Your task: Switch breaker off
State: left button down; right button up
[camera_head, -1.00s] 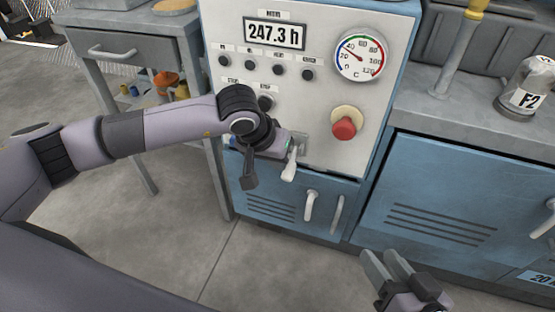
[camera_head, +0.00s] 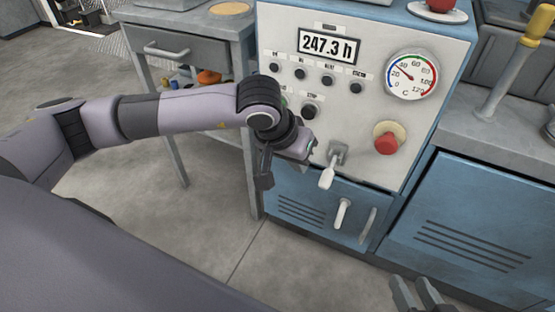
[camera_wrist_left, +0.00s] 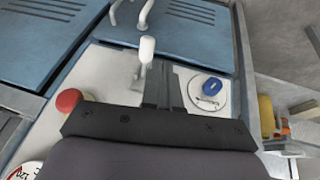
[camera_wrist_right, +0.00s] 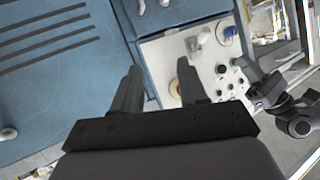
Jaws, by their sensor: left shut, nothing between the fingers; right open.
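The breaker lever (camera_head: 328,176) has a white handle on a grey mount low on the pale control panel. Its handle points down and outward. It also shows in the left wrist view (camera_wrist_left: 147,49) and the right wrist view (camera_wrist_right: 203,36). My left gripper (camera_head: 265,181) is shut and empty, its dark fingers pointing down in front of the panel, left of the lever and apart from it. In the left wrist view the fingers (camera_wrist_left: 160,66) lie just right of the lever. My right gripper (camera_head: 416,284) is open and empty, low in front of the blue cabinets.
A red button (camera_head: 386,143) and a round gauge (camera_head: 410,76) are right of the lever. A blue knob (camera_wrist_left: 212,86) sits on the panel's other side. Small black buttons (camera_head: 327,80) and a display (camera_head: 328,45) are above. White door handles (camera_head: 342,213) stick out below.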

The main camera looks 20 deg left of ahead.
pick_arm(q)
jog(key=s+a+r, duration=0.1)
jog(key=s+r, duration=0.2)
jog(key=s, duration=0.2)
jog(key=shift+a+r+p, duration=0.2)
jog(key=shift+p, duration=0.25)
pick_arm(e)
jog(key=shift+s+d+h, duration=0.25)
jog(key=shift+d+h, duration=0.05)
jog(key=shift+d, duration=0.35)
pick_arm(q)
jog(key=shift+s, duration=0.1)
